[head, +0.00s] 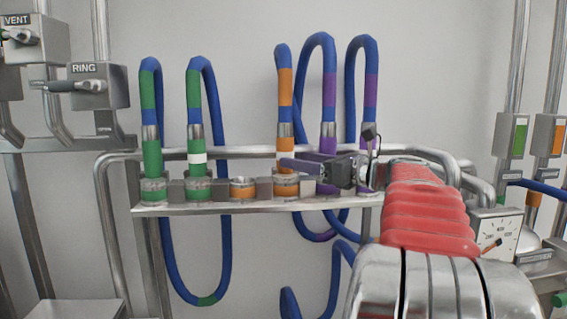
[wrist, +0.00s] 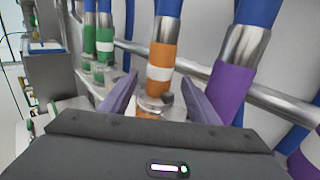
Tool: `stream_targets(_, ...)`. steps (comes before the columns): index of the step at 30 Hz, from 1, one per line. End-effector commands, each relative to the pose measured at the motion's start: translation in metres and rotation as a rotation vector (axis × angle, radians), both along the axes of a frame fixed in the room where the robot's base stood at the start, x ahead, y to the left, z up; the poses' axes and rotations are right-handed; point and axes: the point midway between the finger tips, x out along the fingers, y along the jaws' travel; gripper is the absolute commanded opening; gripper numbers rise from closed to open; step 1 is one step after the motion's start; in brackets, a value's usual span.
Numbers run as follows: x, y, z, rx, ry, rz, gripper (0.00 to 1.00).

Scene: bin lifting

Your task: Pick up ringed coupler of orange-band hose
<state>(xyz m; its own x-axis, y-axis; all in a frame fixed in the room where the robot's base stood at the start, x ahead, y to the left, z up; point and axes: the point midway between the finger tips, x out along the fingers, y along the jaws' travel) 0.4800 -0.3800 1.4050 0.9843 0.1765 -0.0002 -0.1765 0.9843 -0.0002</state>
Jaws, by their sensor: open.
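The orange-band hose (head: 284,88) is a blue hose looping down behind the rail, with an orange band. Its orange coupler (head: 285,145) stands upright in an orange-marked socket (head: 286,187); my gripper covers part of it. In the wrist view the orange coupler (wrist: 163,52) shows a white ring (wrist: 159,73) near its lower end. My gripper (head: 297,165) comes in from the right at the coupler's height. In the wrist view my gripper (wrist: 158,88) is open, one purple-grey finger on each side of the coupler's lower part; contact cannot be told.
An empty orange socket (head: 243,189) lies left of the coupler. Two green couplers stand further left, one plain (head: 152,157), one white-ringed (head: 196,157). A purple coupler (wrist: 234,84) stands close to the right finger. A metal rail (head: 235,152) runs behind the row.

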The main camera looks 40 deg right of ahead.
Motion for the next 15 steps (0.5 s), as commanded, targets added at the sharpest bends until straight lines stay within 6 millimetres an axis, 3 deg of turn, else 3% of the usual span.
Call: stream_targets(15, 0.050, 0.010, 0.001, 0.001, 0.000, 0.001, 0.56)
